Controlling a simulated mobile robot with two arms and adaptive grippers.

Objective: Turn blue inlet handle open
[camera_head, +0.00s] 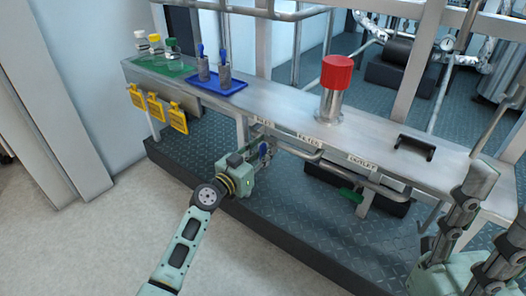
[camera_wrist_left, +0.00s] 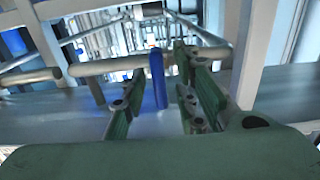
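The blue inlet handle (camera_head: 263,150) is on the pipe under the bench edge, by the left end of the label row. In the left wrist view the blue handle (camera_wrist_left: 157,78) stands upright between the two green fingers of my left gripper (camera_wrist_left: 155,95). Narrow gaps show on both sides of it, so the fingers appear open around it. In the head view my left gripper (camera_head: 256,160) is at the handle and partly hides it. My right gripper (camera_head: 482,225) is at the lower right, its fingers pointing up, apart and empty.
The metal bench (camera_head: 290,110) carries a red-topped cylinder (camera_head: 336,75), a blue tray (camera_head: 220,86), a green mat with bottles and a black handle (camera_head: 414,147). A green outlet handle (camera_head: 351,195) sits below the bench. Yellow tags (camera_head: 155,108) hang at the left. The floor in front is clear.

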